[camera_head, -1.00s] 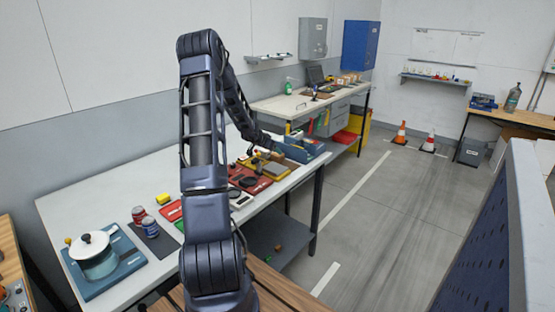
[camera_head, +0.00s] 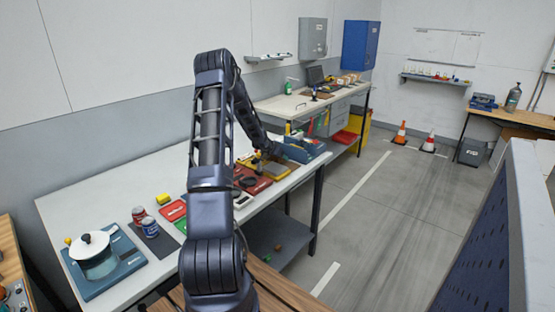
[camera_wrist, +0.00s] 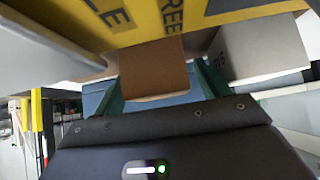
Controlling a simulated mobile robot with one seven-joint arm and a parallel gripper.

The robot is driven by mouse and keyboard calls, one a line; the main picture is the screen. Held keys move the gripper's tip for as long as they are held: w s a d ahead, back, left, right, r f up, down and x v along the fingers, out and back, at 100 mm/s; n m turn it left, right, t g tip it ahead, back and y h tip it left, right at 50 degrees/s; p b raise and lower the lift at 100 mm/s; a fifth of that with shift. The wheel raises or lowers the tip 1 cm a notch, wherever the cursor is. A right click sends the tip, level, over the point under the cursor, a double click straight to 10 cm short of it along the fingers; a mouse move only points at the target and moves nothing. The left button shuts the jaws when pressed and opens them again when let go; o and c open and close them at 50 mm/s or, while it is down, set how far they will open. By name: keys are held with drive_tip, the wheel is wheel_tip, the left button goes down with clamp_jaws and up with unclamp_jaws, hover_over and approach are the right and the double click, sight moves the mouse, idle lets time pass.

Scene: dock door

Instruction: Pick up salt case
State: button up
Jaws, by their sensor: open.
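No thing can be read as a salt case by its label. In the wrist view a brown block (camera_wrist: 152,68) lies between and beyond the two green fingers of my gripper (camera_wrist: 160,88). The fingers are apart, and I cannot tell whether either touches the block. A grey-white box (camera_wrist: 262,45) with dark characters is to the right of it. A yellow surface (camera_wrist: 190,15) with black letters fills the top. In the head view the end of my arm is low over the far right of the white table, by a yellow tray (camera_head: 282,170); the fingertips are too small to make out.
A blue bin (camera_head: 303,150) stands at the table's far end, close beyond my gripper. Red trays (camera_head: 252,184), two cans (camera_head: 150,227) and a white-lidded pot (camera_head: 95,255) stand on the table (camera_head: 110,190). The table's back left is clear.

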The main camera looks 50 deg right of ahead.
drive_tip(key=shift+c, duration=0.2)
drive_tip(key=c, duration=1.1)
drive_tip(key=shift+r, duration=0.15)
wheel_tip(320, 180, up, 20)
drive_tip(key=shift+f, duration=0.1)
